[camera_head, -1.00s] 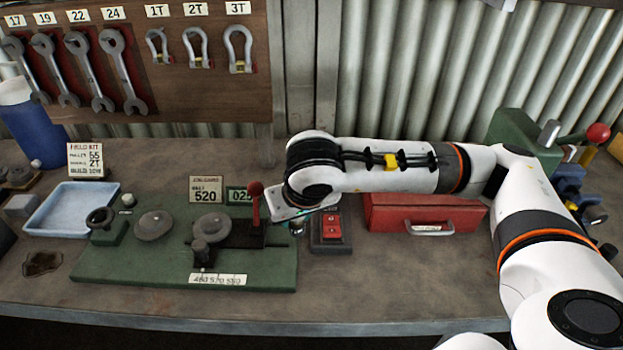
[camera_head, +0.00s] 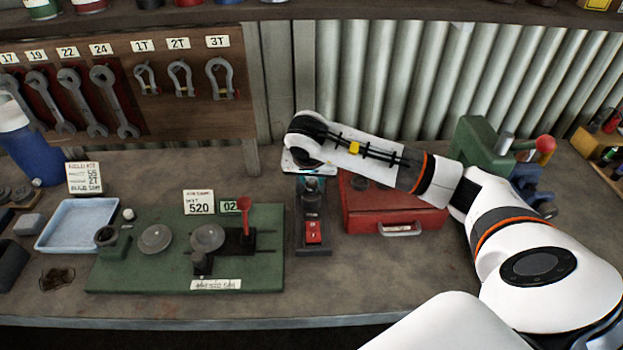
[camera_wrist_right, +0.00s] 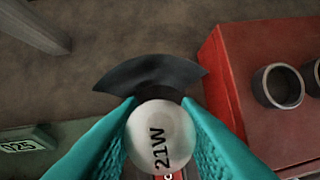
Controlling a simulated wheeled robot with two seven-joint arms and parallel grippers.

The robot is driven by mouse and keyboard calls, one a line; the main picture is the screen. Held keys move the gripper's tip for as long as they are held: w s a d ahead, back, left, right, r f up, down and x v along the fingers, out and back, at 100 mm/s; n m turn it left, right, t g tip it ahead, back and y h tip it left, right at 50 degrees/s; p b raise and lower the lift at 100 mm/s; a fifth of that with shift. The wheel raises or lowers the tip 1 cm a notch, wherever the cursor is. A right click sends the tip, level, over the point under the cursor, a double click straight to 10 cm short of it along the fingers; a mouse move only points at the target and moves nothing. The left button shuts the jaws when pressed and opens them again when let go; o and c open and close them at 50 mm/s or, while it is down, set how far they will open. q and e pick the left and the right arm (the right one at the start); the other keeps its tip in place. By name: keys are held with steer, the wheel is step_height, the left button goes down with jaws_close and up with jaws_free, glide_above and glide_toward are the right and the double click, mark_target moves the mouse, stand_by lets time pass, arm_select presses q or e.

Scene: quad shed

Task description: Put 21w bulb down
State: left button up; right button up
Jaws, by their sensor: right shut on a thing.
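My right gripper (camera_head: 308,172) is at the back of the bench, above the far end of a dark stand with a red switch block (camera_head: 313,231). In the right wrist view, its teal fingers (camera_wrist_right: 158,125) are shut on a pale, round bulb marked 21W (camera_wrist_right: 160,138). A dark curved piece (camera_wrist_right: 150,74) shows just beyond the bulb; I cannot tell whether they touch. In the head view the bulb is hard to make out below the gripper. My left gripper is not in view.
A red metal box (camera_head: 385,215) with round sockets on top stands right of the stand. A green fixture board (camera_head: 130,270) with a red lever is to the left, near a blue tray (camera_head: 75,225). A green vise-like tool (camera_head: 490,145) stands at the back right. The front bench strip is clear.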

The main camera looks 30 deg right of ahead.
steer(key=shift+f, duration=1)
steer(key=shift+f, duration=0.15)
steer(key=o, duration=1)
